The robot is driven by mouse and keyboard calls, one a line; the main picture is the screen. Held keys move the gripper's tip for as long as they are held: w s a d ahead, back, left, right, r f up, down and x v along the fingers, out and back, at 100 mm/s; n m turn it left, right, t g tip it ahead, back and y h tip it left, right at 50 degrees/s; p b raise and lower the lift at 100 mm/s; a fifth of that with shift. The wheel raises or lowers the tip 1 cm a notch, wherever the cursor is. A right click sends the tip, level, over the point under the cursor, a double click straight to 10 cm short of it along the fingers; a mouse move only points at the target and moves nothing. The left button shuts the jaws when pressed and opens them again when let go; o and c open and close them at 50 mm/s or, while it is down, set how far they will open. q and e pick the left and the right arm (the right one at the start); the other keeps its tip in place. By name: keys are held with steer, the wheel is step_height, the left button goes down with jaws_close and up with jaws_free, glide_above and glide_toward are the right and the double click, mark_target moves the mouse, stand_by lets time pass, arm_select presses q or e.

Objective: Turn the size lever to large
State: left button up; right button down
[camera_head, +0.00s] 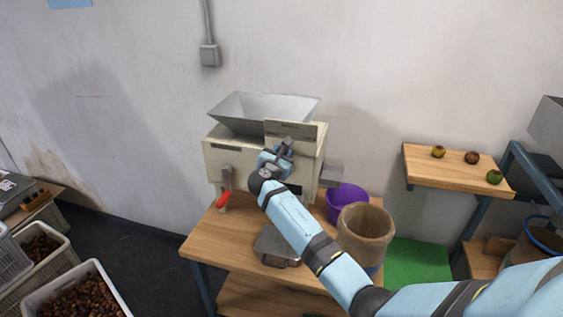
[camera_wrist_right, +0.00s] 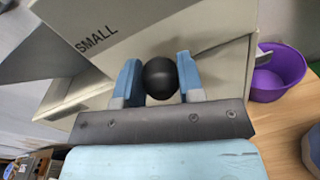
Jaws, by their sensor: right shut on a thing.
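The cream sorting machine (camera_head: 230,157) stands on the wooden table with a sign plate (camera_head: 296,130) on its front. My right gripper (camera_head: 278,158) is at the front of the machine, just below that plate, and covers the lever in the head view. In the right wrist view the lever's black ball knob (camera_wrist_right: 160,78) sits between the two blue fingers, and the gripper (camera_wrist_right: 158,88) is shut on it. The word SMALL (camera_wrist_right: 96,39) shows on the plate, left of the knob. Any other lettering is hidden. My left gripper is not in view.
A red-handled lever (camera_head: 223,199) is on the machine's left front. A metal hopper (camera_head: 262,112) tops it. A purple bucket (camera_head: 345,201), a brown container (camera_head: 366,228) and a grey metal object (camera_head: 277,245) are nearby. Chestnut crates (camera_head: 82,297) stand at lower left.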

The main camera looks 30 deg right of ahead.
mark_target(304, 154)
steer(key=s+m, duration=0.1)
steer(key=s+d+m, duration=0.1)
steer(key=m, duration=0.1)
steer(key=d+m+b, duration=0.1)
steer(key=m, duration=0.1)
steer(key=shift+s+d+f, duration=0.2)
steer(key=shift+s+f, duration=0.05)
steer(key=shift+s, duration=0.15)
steer(key=m+b, duration=0.1)
steer(key=s+d+m, duration=0.1)
steer(key=m, duration=0.1)
steer(key=shift+s+d+f+y+b, duration=0.1)
steer(key=shift+s+f+y+b, duration=0.15)
steer(key=shift+f+y+b, duration=0.15)
steer(key=shift+s+d+m, duration=0.1)
steer(key=shift+s+m, duration=0.05)
steer(key=shift+m, duration=0.35)
steer(key=shift+f, duration=0.1)
steer(key=c, duration=0.8)
jaws_free()
steer(key=shift+o, duration=0.3)
